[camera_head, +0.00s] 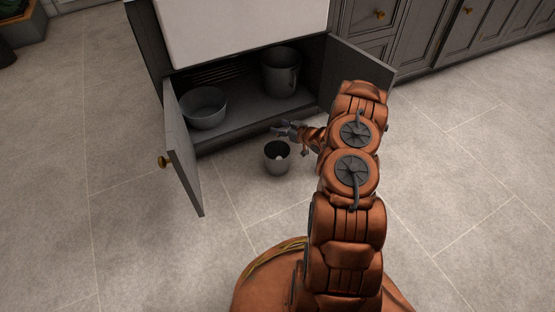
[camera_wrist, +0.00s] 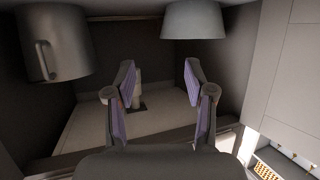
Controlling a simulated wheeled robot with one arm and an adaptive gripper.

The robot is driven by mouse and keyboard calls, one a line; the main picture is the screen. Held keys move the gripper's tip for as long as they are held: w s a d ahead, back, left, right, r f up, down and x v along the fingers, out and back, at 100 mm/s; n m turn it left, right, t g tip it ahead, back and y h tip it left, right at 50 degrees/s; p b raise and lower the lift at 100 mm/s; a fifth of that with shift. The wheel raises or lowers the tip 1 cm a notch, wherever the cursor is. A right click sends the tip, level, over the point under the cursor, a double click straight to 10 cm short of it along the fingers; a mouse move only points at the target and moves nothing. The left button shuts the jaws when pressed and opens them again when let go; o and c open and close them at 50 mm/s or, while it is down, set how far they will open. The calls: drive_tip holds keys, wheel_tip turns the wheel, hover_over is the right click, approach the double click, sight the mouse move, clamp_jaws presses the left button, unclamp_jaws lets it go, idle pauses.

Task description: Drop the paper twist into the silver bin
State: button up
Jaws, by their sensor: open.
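A small grey-silver bin (camera_head: 267,163) stands upright on the floor tiles just in front of the open cabinet. A small whitish thing (camera_head: 278,157) shows inside it, perhaps the paper twist; it is too small to be sure. My gripper (camera_head: 284,129) is above and slightly behind the bin, by the cabinet's front edge, apart from it. In the wrist view, its two purple-padded fingers (camera_wrist: 155,92) are spread with a clear gap and hold nothing. The bin is not visible in the wrist view.
Inside the cabinet stand a grey bowl (camera_head: 204,108) and a large grey handled pot (camera_head: 281,73); the wrist view shows them upside down. Open doors stand at left (camera_head: 183,150) and right (camera_head: 345,72). A pale upright thing (camera_wrist: 137,90) shows behind the fingers. The floor around is clear.

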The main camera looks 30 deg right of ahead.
drive_tip(key=v, duration=1.2)
idle(0.6)
